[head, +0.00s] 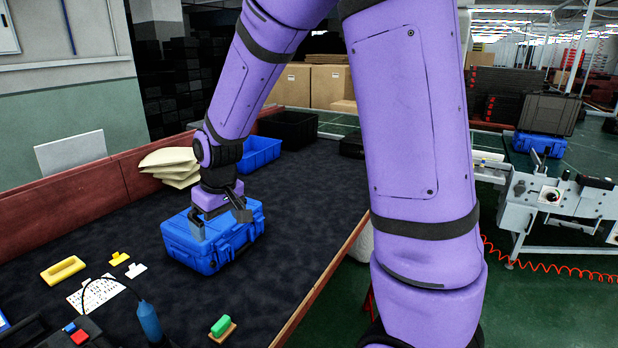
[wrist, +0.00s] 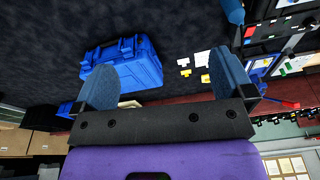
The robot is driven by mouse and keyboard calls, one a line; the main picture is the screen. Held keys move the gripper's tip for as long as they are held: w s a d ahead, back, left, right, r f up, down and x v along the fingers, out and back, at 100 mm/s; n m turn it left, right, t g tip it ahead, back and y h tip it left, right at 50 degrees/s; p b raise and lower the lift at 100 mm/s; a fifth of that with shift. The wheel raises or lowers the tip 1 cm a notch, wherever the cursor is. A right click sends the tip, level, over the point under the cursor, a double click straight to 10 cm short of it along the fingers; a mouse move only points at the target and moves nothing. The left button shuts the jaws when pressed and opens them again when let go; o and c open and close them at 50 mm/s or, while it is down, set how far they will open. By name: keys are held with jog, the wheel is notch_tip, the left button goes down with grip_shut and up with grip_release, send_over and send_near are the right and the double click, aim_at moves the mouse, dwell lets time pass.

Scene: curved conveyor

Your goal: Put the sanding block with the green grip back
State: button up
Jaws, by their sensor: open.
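The sanding block with the green grip (head: 221,327) lies on the dark table top near the front edge, green grip up on a brown base. My gripper (head: 218,218) is at the blue case (head: 205,248), well behind and above the block. In the wrist view my gripper (wrist: 161,82) shows two blue fingers spread apart with nothing between them. The blue case (wrist: 125,62) shows beyond the fingers there, and I cannot tell whether they touch it. I cannot make out the sanding block in the wrist view.
A yellow tray (head: 63,270), a dotted white sheet (head: 95,293) and small yellow and white pieces lie at the left. A blue-handled tool (head: 149,321) with a cable stands left of the block. Behind are beige sacks (head: 172,166) and a blue bin (head: 260,153). Dark table right of the case is clear.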

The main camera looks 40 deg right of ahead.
jog(key=s+d+r+m+t, duration=0.1)
jog(key=s+d+r, duration=0.1)
jog(key=s+r, duration=0.6)
jog(key=s+d+r+m+t, duration=0.1)
jog(key=s+d+r+t, duration=0.1)
jog(key=s+r, duration=0.7)
jog(key=s, duration=0.7)
jog(key=shift+s+h, duration=0.15)
jog(key=shift+h, duration=0.15)
jog(key=shift+d, duration=0.1)
